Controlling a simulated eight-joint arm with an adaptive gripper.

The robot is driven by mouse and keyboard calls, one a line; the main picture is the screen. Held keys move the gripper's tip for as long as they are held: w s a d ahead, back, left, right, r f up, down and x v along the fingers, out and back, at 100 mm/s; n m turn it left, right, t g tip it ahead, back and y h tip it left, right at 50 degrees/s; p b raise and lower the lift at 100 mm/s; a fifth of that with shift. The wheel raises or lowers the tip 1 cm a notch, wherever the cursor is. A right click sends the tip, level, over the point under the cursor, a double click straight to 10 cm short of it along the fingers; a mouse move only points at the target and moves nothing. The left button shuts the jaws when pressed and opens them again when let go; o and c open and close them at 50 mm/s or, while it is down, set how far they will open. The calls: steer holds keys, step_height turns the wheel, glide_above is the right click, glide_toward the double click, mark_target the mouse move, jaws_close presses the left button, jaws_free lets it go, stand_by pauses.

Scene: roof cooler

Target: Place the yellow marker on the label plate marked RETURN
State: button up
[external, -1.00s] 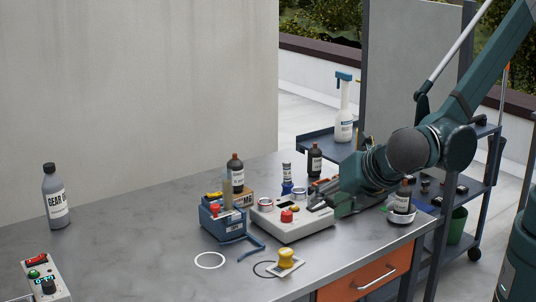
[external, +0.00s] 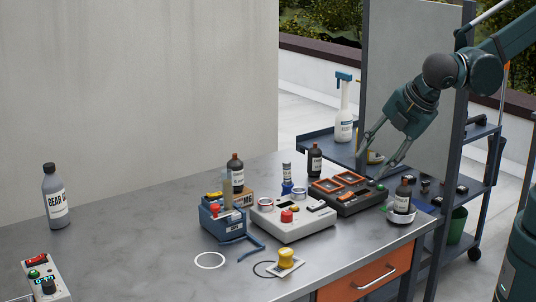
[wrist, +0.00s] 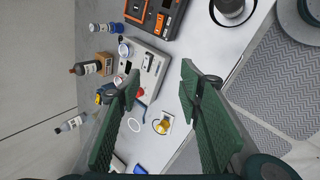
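My gripper (external: 383,162) is raised above the black device with orange frames (external: 346,194), with its fingers spread and nothing between them. In the wrist view my gripper (wrist: 160,92) is also open and empty. A small yellow piece (external: 214,195) lies on top of the blue box (external: 222,220); I cannot tell whether it is the marker. A yellow knob (external: 286,257) sits on a small pale plate near the table's front edge, and it shows between the fingers in the wrist view (wrist: 162,126). I cannot read RETURN on any plate.
A grey control box (external: 295,228) with a red knob stands beside the black device. Dark bottles stand behind the blue box (external: 236,170) and at the table's right corner (external: 403,198). A grey bottle (external: 54,197) stands far left. The table's left middle is mostly clear.

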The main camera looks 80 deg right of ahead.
steer(key=s+d+m+t+y, duration=0.1)
steer(key=s+d+m+y, duration=0.2)
steer(key=s+d+m, duration=0.4)
steer(key=shift+s+d+r+m+t+y, duration=0.2)
steer(key=shift+s+r+m+t+y, duration=0.15)
steer(key=shift+s+m, duration=3.45)
steer(key=shift+s+n, duration=0.95)
steer(key=shift+n, duration=0.05)
